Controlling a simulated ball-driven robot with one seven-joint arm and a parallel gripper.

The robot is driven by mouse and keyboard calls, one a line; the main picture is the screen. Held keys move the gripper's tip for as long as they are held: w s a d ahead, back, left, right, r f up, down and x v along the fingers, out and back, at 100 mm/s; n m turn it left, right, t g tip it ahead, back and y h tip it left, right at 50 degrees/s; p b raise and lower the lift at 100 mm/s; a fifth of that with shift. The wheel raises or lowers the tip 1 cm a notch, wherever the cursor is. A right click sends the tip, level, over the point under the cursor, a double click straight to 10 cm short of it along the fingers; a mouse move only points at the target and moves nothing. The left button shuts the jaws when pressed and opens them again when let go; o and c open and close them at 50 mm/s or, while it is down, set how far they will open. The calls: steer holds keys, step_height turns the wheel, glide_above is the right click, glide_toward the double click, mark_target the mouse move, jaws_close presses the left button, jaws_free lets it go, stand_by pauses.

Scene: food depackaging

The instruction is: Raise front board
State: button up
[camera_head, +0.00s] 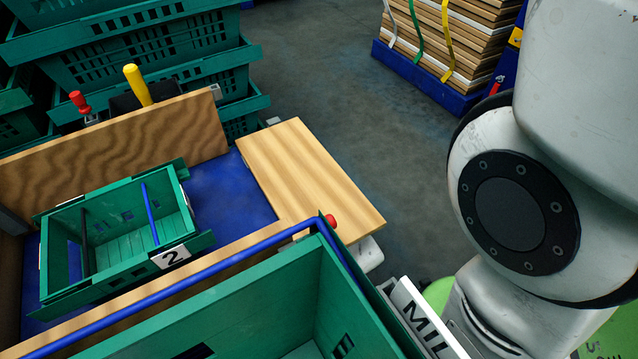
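A wooden board (115,146) with wavy grain stands upright along the far side of a blue surface (232,190). A second wooden board (308,178) lies flat at the right end of that surface. A third board (190,262) runs along the near side; only a narrow strip of it shows, partly hidden by a blue bar and a green crate. I cannot tell from this view which one is the front board. My gripper is not in view; only large white links of my arm show at the right.
A small green crate (172,246) labelled 2 sits between the boards. A larger green crate (250,304) fills the near side. Green crates (150,50) are stacked at the back left. Grey floor (330,80) between is clear.

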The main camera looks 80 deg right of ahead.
mark_target(315, 172)
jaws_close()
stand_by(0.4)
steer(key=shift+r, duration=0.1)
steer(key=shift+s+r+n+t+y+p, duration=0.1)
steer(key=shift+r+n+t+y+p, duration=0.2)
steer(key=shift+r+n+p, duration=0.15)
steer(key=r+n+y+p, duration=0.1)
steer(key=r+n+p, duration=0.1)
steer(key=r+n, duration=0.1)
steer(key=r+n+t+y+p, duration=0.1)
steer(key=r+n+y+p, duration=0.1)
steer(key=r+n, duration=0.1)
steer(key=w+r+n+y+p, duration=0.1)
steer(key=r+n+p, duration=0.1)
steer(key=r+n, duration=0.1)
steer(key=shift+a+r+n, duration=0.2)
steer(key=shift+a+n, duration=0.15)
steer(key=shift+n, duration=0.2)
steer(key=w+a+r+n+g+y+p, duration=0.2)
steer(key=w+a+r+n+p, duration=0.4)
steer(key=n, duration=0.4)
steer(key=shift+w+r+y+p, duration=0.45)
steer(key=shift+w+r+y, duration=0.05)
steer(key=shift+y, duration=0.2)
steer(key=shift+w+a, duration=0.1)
